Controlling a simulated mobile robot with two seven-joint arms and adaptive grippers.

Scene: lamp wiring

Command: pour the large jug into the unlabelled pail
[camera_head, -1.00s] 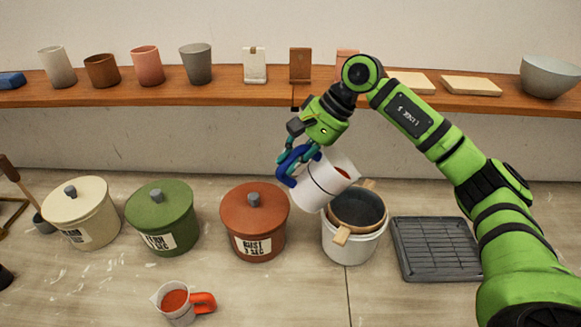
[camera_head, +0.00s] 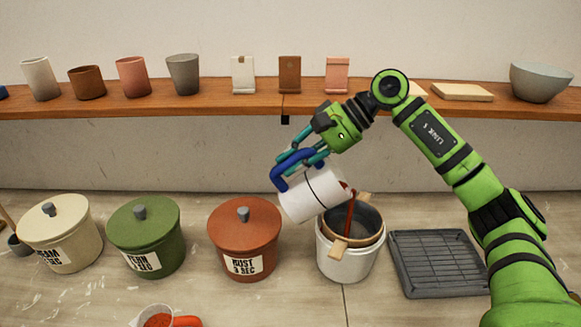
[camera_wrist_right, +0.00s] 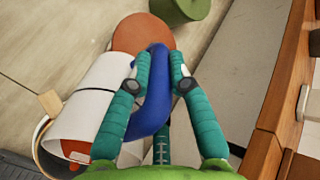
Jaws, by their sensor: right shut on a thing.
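The large white jug (camera_head: 311,195) with a blue handle (camera_head: 292,167) is tilted to the right over the unlabelled white pail (camera_head: 335,264). Red-brown liquid (camera_head: 350,214) runs from its lip into the grey-lined sieve (camera_head: 358,228) with wooden handles, which sits on the pail's mouth. My right gripper (camera_head: 298,160) is shut on the blue handle. In the right wrist view, its fingers (camera_wrist_right: 160,78) are on either side of that handle, and the jug (camera_wrist_right: 95,100) lies to the left. The pail's inside is hidden by the sieve. My left gripper is not in view.
Lidded pails in cream (camera_head: 62,236), green (camera_head: 143,240) and rust (camera_head: 245,240) stand to the left. A small jug with a red handle (camera_head: 160,317) is at the front edge. A dark rack (camera_head: 440,262) lies right of the pail. A wooden shelf (camera_head: 220,104) with cups runs behind.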

